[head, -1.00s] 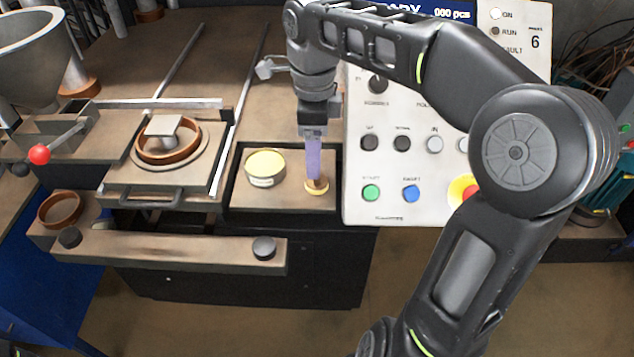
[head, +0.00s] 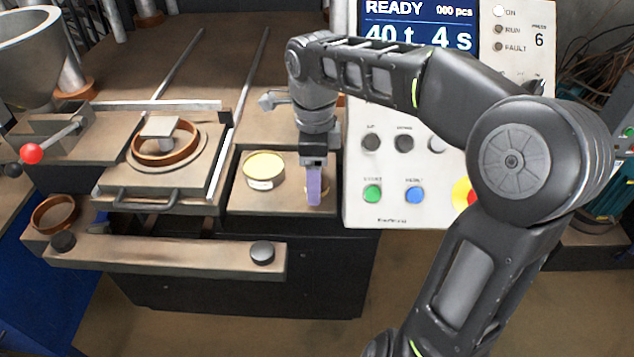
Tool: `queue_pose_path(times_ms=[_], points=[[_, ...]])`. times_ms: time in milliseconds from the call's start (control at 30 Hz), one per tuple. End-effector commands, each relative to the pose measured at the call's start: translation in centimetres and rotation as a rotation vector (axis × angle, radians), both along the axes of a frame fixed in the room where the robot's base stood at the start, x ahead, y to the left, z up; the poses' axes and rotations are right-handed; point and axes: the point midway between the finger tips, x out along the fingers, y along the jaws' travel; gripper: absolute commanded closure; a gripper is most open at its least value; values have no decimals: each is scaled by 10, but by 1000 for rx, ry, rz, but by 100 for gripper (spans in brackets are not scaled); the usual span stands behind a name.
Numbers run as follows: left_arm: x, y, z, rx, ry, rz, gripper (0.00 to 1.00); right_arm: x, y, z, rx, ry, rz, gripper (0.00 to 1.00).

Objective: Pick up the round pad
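A small round pad (head: 305,194) with a yellowish rim lies on the right part of the brown tray (head: 240,200) beside the control panel. Most of it, with its brown top, is hidden behind my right gripper. My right gripper (head: 314,200) comes down from above, its purple fingers overlapping the pad in the head view. The fingers line up one behind the other, so I cannot tell whether they are open, shut or touching the pad. My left gripper is not in view.
A yellow-topped round tin (head: 264,168) stands on the tray left of the gripper. The control panel (head: 390,180) rises close on the right. A mould with a brown ring (head: 165,148) and a red-knobbed lever (head: 33,154) are at the left.

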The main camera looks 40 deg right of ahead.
Motion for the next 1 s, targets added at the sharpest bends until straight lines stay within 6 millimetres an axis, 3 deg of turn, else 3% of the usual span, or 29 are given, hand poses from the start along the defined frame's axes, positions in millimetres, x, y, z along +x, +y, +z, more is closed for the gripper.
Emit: queue_pose_path(times_ms=[567, 1000], points=[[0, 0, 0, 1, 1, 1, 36, 0, 0, 0, 1, -1, 0, 33], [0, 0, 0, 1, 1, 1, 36, 0, 0, 0, 1, -1, 0, 69]])
